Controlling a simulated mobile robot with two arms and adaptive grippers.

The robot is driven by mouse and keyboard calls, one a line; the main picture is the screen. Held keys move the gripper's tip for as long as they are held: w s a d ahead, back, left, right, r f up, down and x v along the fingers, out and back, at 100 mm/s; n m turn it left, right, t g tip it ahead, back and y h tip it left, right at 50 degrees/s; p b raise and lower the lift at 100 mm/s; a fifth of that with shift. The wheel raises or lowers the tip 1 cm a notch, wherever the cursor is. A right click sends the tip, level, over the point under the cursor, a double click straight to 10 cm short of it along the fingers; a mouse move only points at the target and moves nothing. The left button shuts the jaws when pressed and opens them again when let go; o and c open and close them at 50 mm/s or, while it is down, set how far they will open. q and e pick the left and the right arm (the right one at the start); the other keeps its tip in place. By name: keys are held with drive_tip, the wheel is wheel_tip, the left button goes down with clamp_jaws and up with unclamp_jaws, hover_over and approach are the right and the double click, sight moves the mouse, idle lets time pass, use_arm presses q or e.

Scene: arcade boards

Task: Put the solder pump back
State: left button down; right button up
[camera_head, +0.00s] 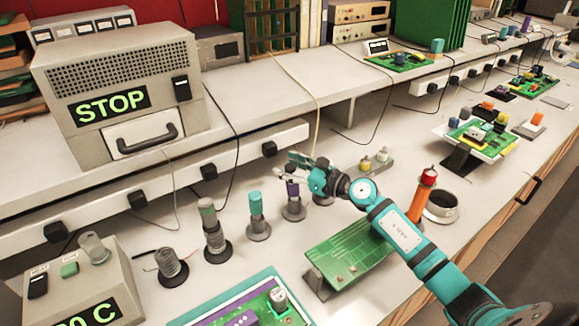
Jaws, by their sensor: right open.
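My right gripper (292,166) is open, its fingers pointing left, just above a purple-topped tool (292,189). This tool stands upright in a round dark-based holder; whether the fingers touch it is unclear. To its left, a teal-topped tool (255,205) stands upright in a similar holder. An orange cylinder with a red top (421,196) stands to the right, partly beside my right forearm. I cannot tell for certain which of these is the solder pump. My left gripper is not in view.
A green circuit board on a stand (345,256) lies below my forearm. A grey spool holder (212,232) and a coil stand (172,267) stand left. A grey STOP machine (120,65) sits on the shelf. A round tin (440,207) stands right, near more boards.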

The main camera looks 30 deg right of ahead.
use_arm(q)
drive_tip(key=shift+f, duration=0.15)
use_arm(e)
drive_tip(key=shift+v, duration=1.4)
use_arm(q)
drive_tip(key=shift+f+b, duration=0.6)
drive_tip(key=shift+b, duration=0.15)
use_arm(e)
drive_tip(key=v, duration=0.5)
drive_tip(key=shift+s+f, duration=0.2)
drive_tip(key=shift+f, duration=0.05)
